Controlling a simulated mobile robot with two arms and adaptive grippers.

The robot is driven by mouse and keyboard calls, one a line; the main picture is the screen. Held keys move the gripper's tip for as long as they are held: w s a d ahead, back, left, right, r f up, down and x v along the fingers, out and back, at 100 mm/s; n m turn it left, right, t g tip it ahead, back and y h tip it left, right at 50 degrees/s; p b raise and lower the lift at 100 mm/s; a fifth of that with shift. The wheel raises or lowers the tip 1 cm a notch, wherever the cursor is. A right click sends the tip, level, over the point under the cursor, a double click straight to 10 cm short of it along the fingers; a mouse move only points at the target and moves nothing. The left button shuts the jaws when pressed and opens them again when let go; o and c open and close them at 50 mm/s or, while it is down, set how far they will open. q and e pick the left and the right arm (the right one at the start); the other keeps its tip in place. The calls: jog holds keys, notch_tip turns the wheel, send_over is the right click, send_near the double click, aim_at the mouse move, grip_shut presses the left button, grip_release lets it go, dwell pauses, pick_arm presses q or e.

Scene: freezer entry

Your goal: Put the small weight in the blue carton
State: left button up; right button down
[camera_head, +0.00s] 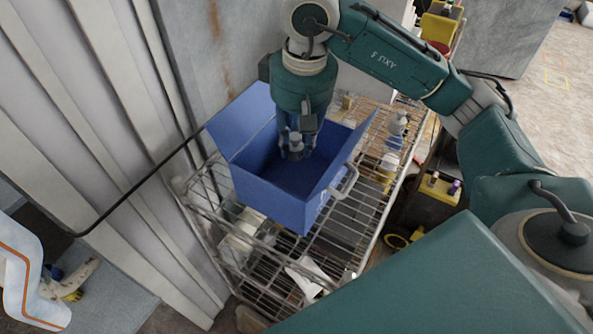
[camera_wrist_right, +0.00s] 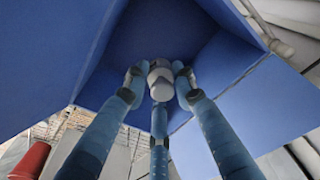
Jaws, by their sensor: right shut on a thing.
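The blue carton (camera_head: 268,196) stands open on a wire rack, its flaps spread outward. It also fills much of the right wrist view (camera_wrist_right: 150,35). My right gripper (camera_head: 296,150) points down into the carton's opening. Its fingers are shut on the small weight (camera_wrist_right: 161,82), a grey, knobbed piece held at the fingertips. The weight (camera_head: 296,142) shows between the fingers in the head view, inside the carton's outline. I cannot tell whether it touches the carton's floor. My left gripper is not in view.
The wire rack (camera_head: 345,236) holds the carton and several small items. A grey bottle-like object (camera_head: 398,124) stands right of the carton. A yellow bin (camera_head: 436,188) is further right. A corrugated wall (camera_head: 95,120) is close on the left. A red cone-like object (camera_wrist_right: 30,160) shows in the wrist view.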

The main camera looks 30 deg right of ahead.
notch_tip(320, 180, down, 8)
jog(key=shift+f+p, duration=0.2)
jog(key=shift+p, duration=0.6)
jog(key=shift+f, duration=0.35)
jog(key=shift+f, duration=0.15)
jog(key=c, duration=1.4)
grip_release()
